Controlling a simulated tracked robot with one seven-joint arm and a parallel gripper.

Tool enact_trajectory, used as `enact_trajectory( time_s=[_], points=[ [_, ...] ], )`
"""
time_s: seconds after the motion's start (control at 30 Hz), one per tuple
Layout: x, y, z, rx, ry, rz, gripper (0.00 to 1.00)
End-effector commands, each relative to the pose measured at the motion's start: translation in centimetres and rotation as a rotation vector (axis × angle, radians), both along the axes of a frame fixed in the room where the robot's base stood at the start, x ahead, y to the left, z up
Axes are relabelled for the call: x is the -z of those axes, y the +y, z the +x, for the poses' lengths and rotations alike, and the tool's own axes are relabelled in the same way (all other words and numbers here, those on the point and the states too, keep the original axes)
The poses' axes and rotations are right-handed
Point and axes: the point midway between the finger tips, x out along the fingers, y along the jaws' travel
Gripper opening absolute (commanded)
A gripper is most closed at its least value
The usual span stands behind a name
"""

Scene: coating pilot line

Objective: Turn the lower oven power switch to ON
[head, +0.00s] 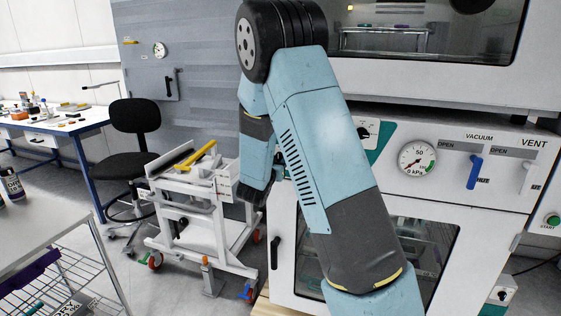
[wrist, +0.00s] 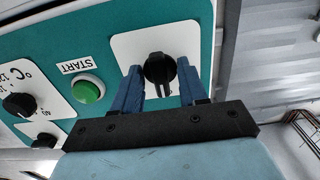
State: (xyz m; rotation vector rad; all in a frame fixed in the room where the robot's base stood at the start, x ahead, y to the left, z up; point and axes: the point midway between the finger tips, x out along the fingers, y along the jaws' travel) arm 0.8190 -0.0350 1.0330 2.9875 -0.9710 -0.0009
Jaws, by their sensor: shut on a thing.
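In the wrist view, which shows the panel upside down, the black power switch knob (wrist: 160,68) sits on a white plate (wrist: 128,46) on a teal panel. The blue fingers of my gripper (wrist: 159,75) stand on either side of the knob and are shut on it. Its ON and OFF marks cannot be read, so its setting is unclear. In the head view, the lower oven (head: 471,189) stands at right, and my arm covers the left part of its control panel. My gripper cannot be made out there.
A green START button (wrist: 88,89) and a temperature dial (wrist: 18,104) lie left of the knob in the wrist view. The head view shows a pressure gauge (head: 417,159), a blue vacuum lever (head: 474,171), a white cart (head: 199,222) and a chair (head: 135,117).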

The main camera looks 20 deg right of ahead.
Motion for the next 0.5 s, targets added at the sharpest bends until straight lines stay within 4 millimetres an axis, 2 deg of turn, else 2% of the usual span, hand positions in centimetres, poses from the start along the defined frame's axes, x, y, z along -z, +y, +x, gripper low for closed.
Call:
enact_trajectory(
  time_s=[0.03,0.17,0.5],
  points=[
    [0.01,-0.04,-0.03,0.001,0.0,0.0,0.17],
    [0.01,-0.05,-0.04,0.001,0.0,0.0,0.04],
    [0.02,-0.06,-0.04,0.002,-0.004,0.006,0.03]
  ],
)
